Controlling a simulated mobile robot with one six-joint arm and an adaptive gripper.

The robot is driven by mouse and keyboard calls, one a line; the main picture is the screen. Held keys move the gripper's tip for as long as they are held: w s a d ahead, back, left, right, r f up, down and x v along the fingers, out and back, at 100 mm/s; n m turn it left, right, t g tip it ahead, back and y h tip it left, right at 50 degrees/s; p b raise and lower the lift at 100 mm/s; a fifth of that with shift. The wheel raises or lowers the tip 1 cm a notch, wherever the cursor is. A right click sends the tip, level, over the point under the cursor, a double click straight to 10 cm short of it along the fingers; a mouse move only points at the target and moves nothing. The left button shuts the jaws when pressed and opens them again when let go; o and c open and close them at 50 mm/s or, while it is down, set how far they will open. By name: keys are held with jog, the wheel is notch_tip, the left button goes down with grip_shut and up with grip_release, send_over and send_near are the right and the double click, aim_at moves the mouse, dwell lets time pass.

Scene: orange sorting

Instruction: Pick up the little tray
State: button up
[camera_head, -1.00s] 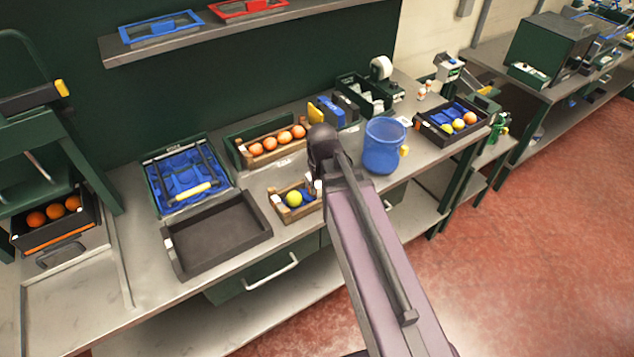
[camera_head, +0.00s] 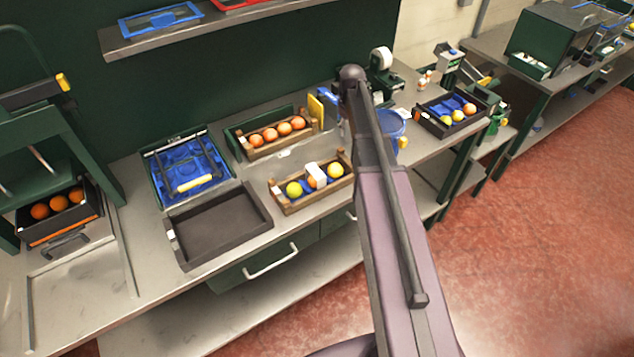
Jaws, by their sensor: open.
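A small wooden tray (camera_head: 281,206) stands near the front edge of the bench, left of my arm. It holds two yellow-green fruits, an orange one partly covered by a white object, and some blue lining. A larger, empty dark tray (camera_head: 218,228) lies to its left. Which of them is the little tray, I cannot tell for certain. My arm rises from the bottom of the view and bends over at the bench's back.
Behind stand a wooden crate of oranges (camera_head: 246,152) and a blue-lined box (camera_head: 152,178) with a yellow-handled bar. A blue bucket (camera_head: 392,122) is partly hidden by my arm. A dark fruit box (camera_head: 425,122) is at right, a box of oranges (camera_head: 30,238) at far left.

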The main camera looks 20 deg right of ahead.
aim_at(345, 158)
jog(key=shift+f, duration=0.1)
notch_tip(345, 158, down, 8)
jog(key=b, duration=0.8)
jog(key=shift+f+b, duration=0.2)
jog(key=shift+b, duration=0.1)
jog(key=shift+f, duration=0.1)
dwell(0.5)
jog(key=shift+s+d+f+b, duration=0.1)
jog(key=shift+f+b, duration=2.4)
jog(key=shift+b, duration=0.1)
grip_shut()
